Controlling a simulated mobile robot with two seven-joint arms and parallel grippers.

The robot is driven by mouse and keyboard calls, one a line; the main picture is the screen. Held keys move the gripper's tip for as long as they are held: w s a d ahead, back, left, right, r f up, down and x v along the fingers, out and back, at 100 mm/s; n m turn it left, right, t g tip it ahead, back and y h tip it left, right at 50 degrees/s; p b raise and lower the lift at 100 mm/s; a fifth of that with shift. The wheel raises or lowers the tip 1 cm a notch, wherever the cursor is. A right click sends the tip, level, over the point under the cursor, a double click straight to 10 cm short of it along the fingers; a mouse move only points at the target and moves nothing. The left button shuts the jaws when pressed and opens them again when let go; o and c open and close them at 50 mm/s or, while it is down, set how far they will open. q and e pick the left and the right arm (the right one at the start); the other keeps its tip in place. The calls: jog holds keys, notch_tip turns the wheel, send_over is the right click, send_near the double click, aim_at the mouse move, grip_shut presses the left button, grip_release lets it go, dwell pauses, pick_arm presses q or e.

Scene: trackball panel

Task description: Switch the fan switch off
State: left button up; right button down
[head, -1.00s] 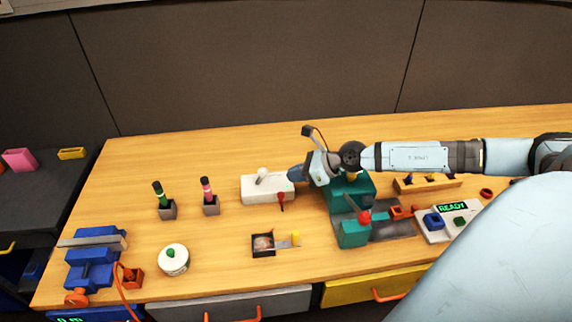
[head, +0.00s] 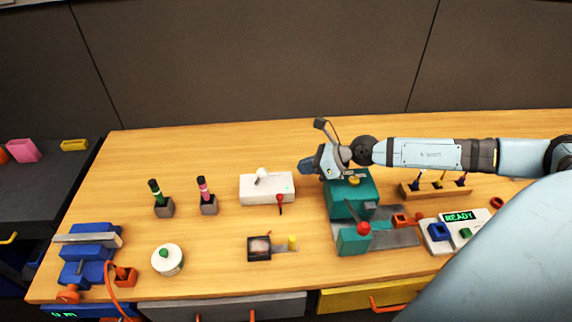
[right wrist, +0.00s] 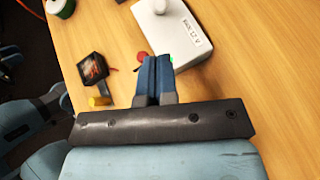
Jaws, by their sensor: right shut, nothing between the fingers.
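A white box (head: 268,197) stands on the table, with a white lever (head: 262,175) on top and a red knob (head: 280,197) at its front edge. In the right wrist view the box (right wrist: 185,40) shows printed text too small to read surely and a green light (right wrist: 171,58). I cannot tell surely that this is the fan switch. My right gripper (head: 305,166) is shut and empty, just right of the box and apart from it in the head view. In the right wrist view its fingertips (right wrist: 158,58) overlap the box's near edge. My left gripper is not in view.
A teal machine (head: 351,202) stands under and right of my right gripper. A black square unit (head: 259,257) with a yellow post (head: 292,242) lies in front of the box. Two dark holders with pens (head: 208,205) stand left. The table behind is clear.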

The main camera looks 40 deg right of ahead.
send_over(277, 186)
jog(key=s, duration=0.1)
jog(key=f, duration=0.2)
jog(key=f+p, duration=0.1)
jog(key=f, duration=0.1)
jog(key=shift+d, duration=0.4)
jog(key=shift+x, duration=0.85)
